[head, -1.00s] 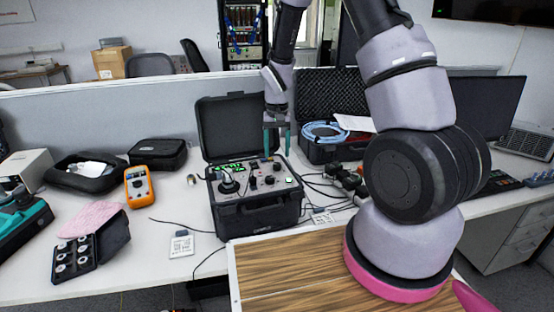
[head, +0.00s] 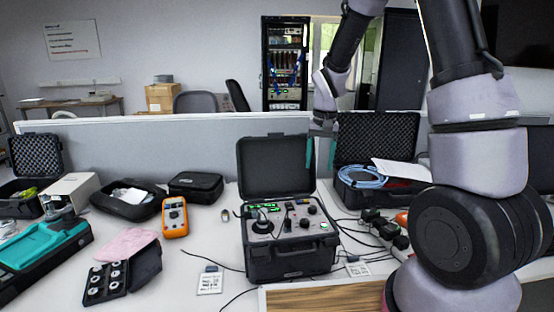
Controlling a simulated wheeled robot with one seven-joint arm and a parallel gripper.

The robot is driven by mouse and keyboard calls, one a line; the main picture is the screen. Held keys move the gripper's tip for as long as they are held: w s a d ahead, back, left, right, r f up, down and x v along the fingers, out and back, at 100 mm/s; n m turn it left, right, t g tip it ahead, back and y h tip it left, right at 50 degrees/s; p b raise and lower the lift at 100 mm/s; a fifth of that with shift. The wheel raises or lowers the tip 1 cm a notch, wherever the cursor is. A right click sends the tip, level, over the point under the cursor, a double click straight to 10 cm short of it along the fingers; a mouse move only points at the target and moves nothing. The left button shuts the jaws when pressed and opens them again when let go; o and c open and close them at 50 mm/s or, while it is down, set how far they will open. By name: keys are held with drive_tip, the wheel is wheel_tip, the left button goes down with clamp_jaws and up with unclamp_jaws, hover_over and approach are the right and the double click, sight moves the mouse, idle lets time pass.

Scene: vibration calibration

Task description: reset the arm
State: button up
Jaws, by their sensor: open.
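My gripper (head: 321,152) hangs from my arm in the head view, its two teal fingers pointing down and apart with nothing between them. It is above and behind the right side of the open black calibrator case (head: 290,262), clear of its panel. The case stands on the white desk with its lid up. Its panel (head: 288,218) carries a lit green display, several knobs and a round dark mount at the left with a cable.
An orange multimeter (head: 174,217), black pouches (head: 196,186), a small weights box (head: 107,282) and a teal tool case (head: 45,250) lie on the left. An open case with blue cable (head: 362,177) stands at the right. Cables run across the desk (head: 205,245).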

drive_tip(key=s+d+r+t+y, duration=0.1)
drive_tip(key=s+d+r+t, duration=0.1)
drive_tip(key=s+r, duration=0.45)
drive_tip(key=s+d+r+t, duration=0.1)
drive_tip(key=s+d+r, duration=0.15)
drive_tip(key=r, duration=0.75)
drive_tip(key=s+r+t, duration=0.1)
drive_tip(key=s+r, duration=0.2)
drive_tip(key=s, duration=0.3)
drive_tip(key=s+r+m+t, duration=0.1)
drive_tip(key=s+r+t, duration=0.1)
drive_tip(key=s, duration=0.4)
drive_tip(key=shift+s+d+r+t+y, duration=0.2)
drive_tip(key=shift+d+r+t+y, duration=0.15)
drive_tip(key=shift+r, duration=0.55)
